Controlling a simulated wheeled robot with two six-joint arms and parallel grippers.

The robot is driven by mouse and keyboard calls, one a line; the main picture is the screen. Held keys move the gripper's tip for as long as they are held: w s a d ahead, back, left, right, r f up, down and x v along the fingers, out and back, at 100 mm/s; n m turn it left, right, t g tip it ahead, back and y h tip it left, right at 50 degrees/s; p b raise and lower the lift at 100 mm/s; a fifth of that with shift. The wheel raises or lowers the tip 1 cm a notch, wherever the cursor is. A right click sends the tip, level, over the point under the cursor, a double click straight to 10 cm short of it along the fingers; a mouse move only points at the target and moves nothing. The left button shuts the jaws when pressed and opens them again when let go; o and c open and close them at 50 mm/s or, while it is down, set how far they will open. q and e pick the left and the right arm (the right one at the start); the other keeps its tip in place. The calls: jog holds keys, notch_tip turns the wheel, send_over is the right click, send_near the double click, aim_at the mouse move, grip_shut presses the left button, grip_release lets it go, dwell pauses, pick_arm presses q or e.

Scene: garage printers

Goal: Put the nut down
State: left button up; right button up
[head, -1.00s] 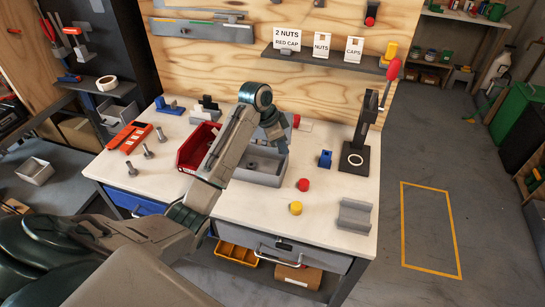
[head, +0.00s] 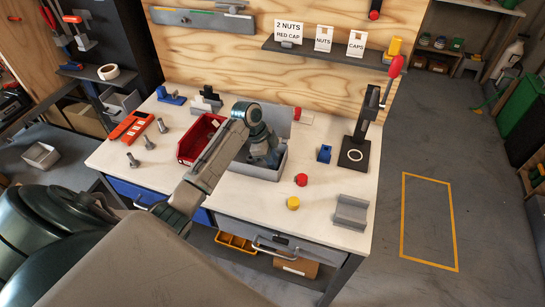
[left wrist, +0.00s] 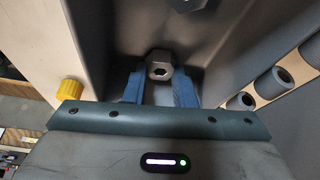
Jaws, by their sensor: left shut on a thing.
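My left gripper (head: 262,158) reaches down into the grey bin (head: 250,171) on the workbench. In the left wrist view, its two blue fingers (left wrist: 160,84) are shut on a grey hex nut (left wrist: 160,66) with a dark hole, held low between the bin's grey walls. I cannot tell whether the nut touches the bin floor. Another grey piece (left wrist: 186,4) shows at the top edge of that view, partly cut off. In the head view the nut is hidden by my gripper and the bin. My right gripper is not in view.
A red bin (head: 188,148) stands just left of the grey bin. Several bolts (head: 149,143) stand further left. The bench front is mostly clear.

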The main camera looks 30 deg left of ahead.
pick_arm(q)
jog(key=shift+f, duration=0.25)
jog(key=o, duration=1)
jog(key=shift+c, duration=0.2)
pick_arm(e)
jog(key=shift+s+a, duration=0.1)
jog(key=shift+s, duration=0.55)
